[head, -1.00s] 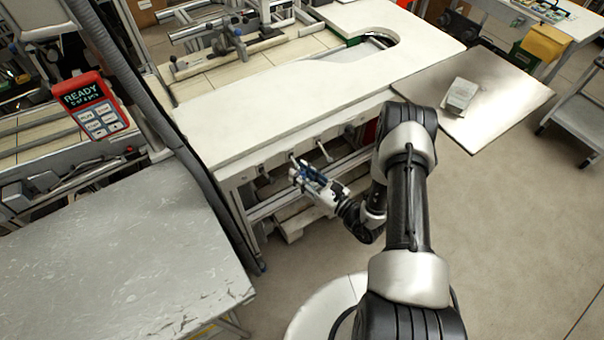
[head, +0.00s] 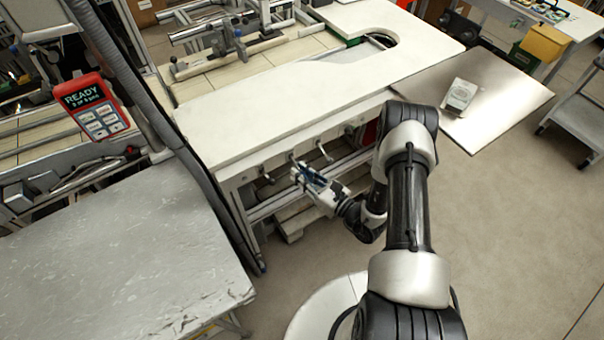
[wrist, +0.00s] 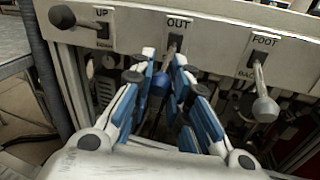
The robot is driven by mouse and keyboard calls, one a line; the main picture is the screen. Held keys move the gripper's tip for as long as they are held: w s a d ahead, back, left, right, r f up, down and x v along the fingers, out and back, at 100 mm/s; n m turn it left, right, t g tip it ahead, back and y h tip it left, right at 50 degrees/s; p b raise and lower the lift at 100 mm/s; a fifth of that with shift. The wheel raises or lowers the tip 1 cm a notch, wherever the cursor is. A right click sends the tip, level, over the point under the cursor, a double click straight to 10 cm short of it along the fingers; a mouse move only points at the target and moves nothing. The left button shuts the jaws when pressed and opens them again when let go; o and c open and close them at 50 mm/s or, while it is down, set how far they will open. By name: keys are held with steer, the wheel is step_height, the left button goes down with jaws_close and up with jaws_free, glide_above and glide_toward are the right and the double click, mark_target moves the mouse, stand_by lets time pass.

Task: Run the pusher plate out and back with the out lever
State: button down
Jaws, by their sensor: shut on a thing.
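The out lever (wrist: 177,43) hangs from the panel under the OUT label in the wrist view. My gripper (wrist: 162,80) is shut on it, with a blue-and-white finger on each side. The fingers hide the lever's lower end. In the head view my gripper (head: 308,175) is at the front of the white-topped machine (head: 300,95), below its table edge. I cannot make out the pusher plate for certain.
The up lever (wrist: 75,18) is left of the out lever, and the foot lever (wrist: 262,90) hangs to the right. A red control box (head: 91,106) reads READY. A small pale carton (head: 460,94) lies on the metal plate (head: 500,105) at right.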

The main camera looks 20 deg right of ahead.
steer(key=r+g+p, duration=0.1)
steer(key=p, duration=0.1)
steer(key=r+g+h+p, duration=0.1)
steer(key=p, duration=0.2)
steer(key=shift+s+r+m+g, duration=0.2)
steer(key=shift+r+m+g, duration=0.1)
steer(key=shift+r, duration=0.1)
steer(key=g+p, duration=0.1)
steer(key=p, duration=0.1)
steer(key=r+g+h+p, duration=0.1)
steer(key=p, duration=0.1)
steer(key=shift+w+r, duration=0.1)
steer(key=shift+r, duration=0.15)
steer(key=shift+w+r+m+g+h+p, duration=0.1)
steer(key=shift+r+m+g+h+p, duration=0.25)
steer(key=shift+g+h+p, duration=0.4)
steer(key=shift+g, duration=0.25)
steer(key=shift+f, duration=0.1)
steer(key=c, duration=1.5)
jaws_free()
steer(key=shift+o, duration=0.2)
